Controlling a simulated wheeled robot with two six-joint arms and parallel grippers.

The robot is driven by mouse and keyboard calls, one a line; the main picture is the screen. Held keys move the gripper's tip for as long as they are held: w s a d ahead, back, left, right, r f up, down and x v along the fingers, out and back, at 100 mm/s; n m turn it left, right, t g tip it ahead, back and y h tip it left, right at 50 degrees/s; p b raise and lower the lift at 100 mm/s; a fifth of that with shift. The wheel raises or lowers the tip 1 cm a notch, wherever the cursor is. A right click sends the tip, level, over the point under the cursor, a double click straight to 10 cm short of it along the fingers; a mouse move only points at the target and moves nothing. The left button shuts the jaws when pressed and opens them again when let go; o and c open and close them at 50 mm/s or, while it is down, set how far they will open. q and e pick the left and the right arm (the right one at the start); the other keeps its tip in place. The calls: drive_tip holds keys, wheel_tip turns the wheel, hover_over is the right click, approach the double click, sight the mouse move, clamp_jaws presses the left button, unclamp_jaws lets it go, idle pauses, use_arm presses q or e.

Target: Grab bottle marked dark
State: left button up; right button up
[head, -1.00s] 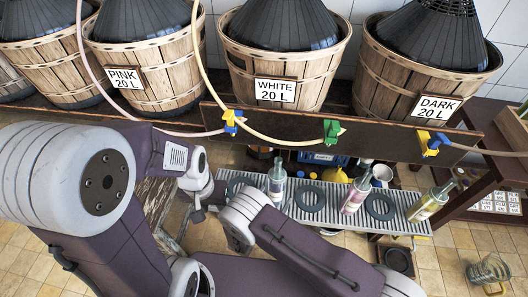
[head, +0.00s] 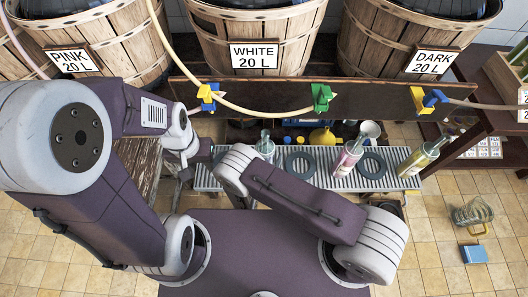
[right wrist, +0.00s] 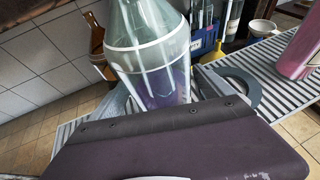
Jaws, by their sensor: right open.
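A DARK 20 L sign (head: 432,62) hangs on the right basket. Below, a slatted metal rack (head: 320,181) holds three bottles: a clear one (head: 265,147) at left, a pink one (head: 347,160) in the middle and a yellowish one (head: 421,158) at right. I cannot read their labels. My right gripper (right wrist: 160,92) is open; in the right wrist view, the clear bottle (right wrist: 150,45) stands very close, in front of it and seemingly between grey fingers. The pink bottle (right wrist: 300,50) is to its right. My left gripper (head: 192,158) is left of the rack; its jaws are unclear.
Baskets marked PINK (head: 110,50) and WHITE (head: 255,40) stand on the shelf. Hoses end at coloured clips on a wooden board (head: 370,103). Dark rings (head: 299,162) lie on the rack.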

sight(266, 150)
drive_tip(key=shift+s+d+r, duration=0.1)
drive_tip(key=shift+s+r, duration=0.1)
drive_tip(key=shift+r, duration=0.1)
drive_tip(key=shift+c, duration=0.5)
drive_tip(key=shift+f, duration=0.1)
clamp_jaws()
use_arm(q)
drive_tip(key=shift+s+d+r, duration=0.1)
drive_tip(key=shift+s+r, duration=0.1)
drive_tip(key=shift+s, duration=0.15)
use_arm(e)
drive_tip(key=shift+r, duration=0.2)
